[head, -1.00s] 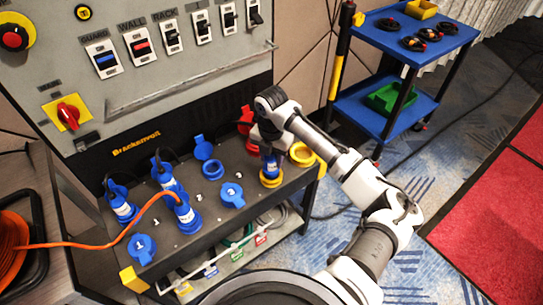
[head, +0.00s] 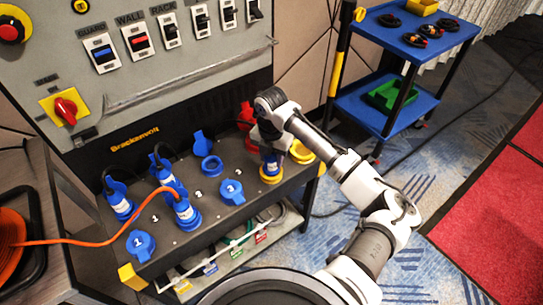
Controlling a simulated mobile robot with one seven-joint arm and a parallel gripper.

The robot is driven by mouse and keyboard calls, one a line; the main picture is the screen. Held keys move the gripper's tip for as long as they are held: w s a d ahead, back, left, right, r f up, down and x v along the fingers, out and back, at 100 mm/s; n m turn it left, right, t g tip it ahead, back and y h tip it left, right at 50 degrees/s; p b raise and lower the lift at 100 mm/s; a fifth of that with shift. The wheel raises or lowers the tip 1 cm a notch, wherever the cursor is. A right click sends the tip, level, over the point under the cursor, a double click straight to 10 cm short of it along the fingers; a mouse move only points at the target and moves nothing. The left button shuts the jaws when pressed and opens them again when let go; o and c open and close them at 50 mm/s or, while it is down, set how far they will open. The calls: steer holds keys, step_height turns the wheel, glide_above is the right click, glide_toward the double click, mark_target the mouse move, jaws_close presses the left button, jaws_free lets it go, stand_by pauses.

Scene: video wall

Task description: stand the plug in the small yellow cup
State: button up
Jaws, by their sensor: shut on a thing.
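My gripper (head: 270,142) is shut on a blue plug (head: 271,161) with a pale band, held upright at the right end of the dark shelf. The small yellow cup (head: 271,180) shows as a yellow ring around the plug's lower end. I cannot tell whether the plug rests on the cup's bottom. A wider yellow cup (head: 302,152) stands just behind and to the right, empty as far as I can see. My gripper's fingers are small and partly hidden by my wrist.
Other blue plugs (head: 185,211) stand at the left of the shelf (head: 190,238), one with an orange cable. Blue lidded sockets (head: 231,191) sit between. The switch panel (head: 150,60) rises behind. A blue trolley (head: 400,108) stands to the right over open carpet.

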steer(key=o, duration=1.6)
steer(key=shift+c, duration=0.2)
steer(key=shift+r+p, duration=2.25)
steer(key=shift+r, duration=0.75)
